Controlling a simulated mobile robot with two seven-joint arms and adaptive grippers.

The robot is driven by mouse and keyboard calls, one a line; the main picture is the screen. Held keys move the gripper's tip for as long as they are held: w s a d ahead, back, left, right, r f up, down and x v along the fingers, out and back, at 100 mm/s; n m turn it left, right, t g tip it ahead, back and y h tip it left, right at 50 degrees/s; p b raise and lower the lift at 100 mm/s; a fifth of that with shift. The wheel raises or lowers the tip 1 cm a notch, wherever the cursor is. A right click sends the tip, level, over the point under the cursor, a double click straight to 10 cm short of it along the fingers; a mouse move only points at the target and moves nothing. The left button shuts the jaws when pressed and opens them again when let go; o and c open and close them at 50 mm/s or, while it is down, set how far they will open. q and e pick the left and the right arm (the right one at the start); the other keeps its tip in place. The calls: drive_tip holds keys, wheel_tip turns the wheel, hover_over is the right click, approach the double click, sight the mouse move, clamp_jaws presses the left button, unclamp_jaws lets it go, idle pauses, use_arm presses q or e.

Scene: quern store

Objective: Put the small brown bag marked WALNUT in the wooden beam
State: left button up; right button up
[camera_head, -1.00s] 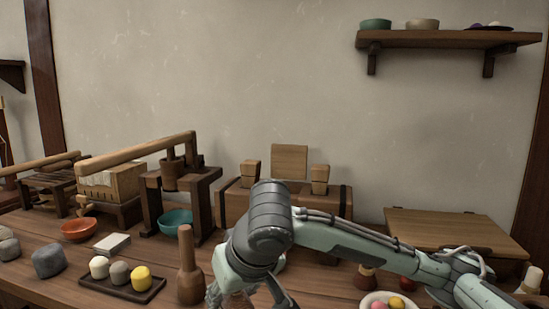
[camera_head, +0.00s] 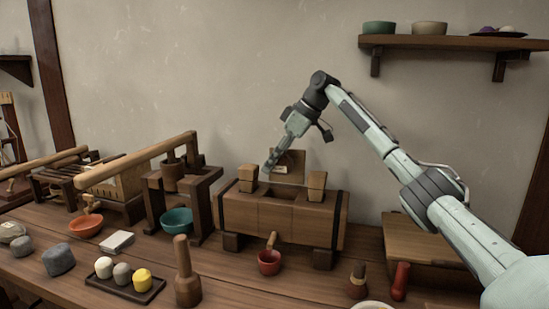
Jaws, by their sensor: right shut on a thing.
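The wooden beam (camera_head: 265,218) is a long hollowed block with dark end bands, standing on short feet at the back of the bench. An opening shows in its top between two wooden blocks. My right gripper (camera_head: 271,168) comes down from above and is over the beam's opening. It is shut on the small brown bag (camera_head: 281,170), which shows a pale label too small to read. The bag is above the opening, against the view of an upright board (camera_head: 297,160). Its lower edge is hard to make out. My left gripper is out of view.
A red cup (camera_head: 269,263) with a wooden handle stands before the beam. A wooden pestle (camera_head: 184,275), a dark tray (camera_head: 112,286) with coloured weights and a teal bowl (camera_head: 177,220) stand to the left. A shelf (camera_head: 450,42) hangs upper right.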

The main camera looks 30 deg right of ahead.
drive_tip(key=shift+d+f, duration=0.15)
drive_tip(key=shift+f, duration=3.4)
